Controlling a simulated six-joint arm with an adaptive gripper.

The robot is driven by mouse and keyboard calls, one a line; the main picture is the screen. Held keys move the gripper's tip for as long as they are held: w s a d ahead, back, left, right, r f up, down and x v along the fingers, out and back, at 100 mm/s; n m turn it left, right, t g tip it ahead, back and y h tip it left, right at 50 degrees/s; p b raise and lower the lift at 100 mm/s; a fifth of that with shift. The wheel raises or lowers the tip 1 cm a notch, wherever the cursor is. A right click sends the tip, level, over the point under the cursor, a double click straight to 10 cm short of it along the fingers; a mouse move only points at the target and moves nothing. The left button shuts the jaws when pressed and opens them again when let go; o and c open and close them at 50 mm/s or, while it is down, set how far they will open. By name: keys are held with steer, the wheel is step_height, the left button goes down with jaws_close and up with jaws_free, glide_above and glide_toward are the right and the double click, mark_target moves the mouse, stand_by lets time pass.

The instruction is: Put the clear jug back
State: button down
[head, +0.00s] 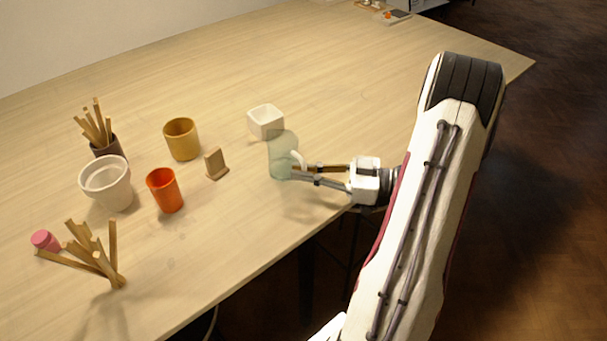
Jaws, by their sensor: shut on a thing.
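The clear jug (281,157) is a greenish see-through vessel towards the right of the grouped objects on the table. My gripper (294,172) reaches in from the right and is shut on the jug, with its fingers at the jug's right side. A small white curved part, perhaps the handle, shows near the fingertips. The jug looks upright. I cannot tell whether its base touches the table.
A white square bowl (265,122) stands just behind the jug. To the left are a small wooden block (216,165), an orange cup (165,191), a mustard cup (181,139), a white pot (107,186) and wooden sticks (92,255).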

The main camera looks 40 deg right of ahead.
steer(key=shift+f, duration=0.45)
steer(key=shift+f, duration=0.15)
steer(key=c, duration=2.2)
jaws_free()
steer(key=shift+v, duration=6)
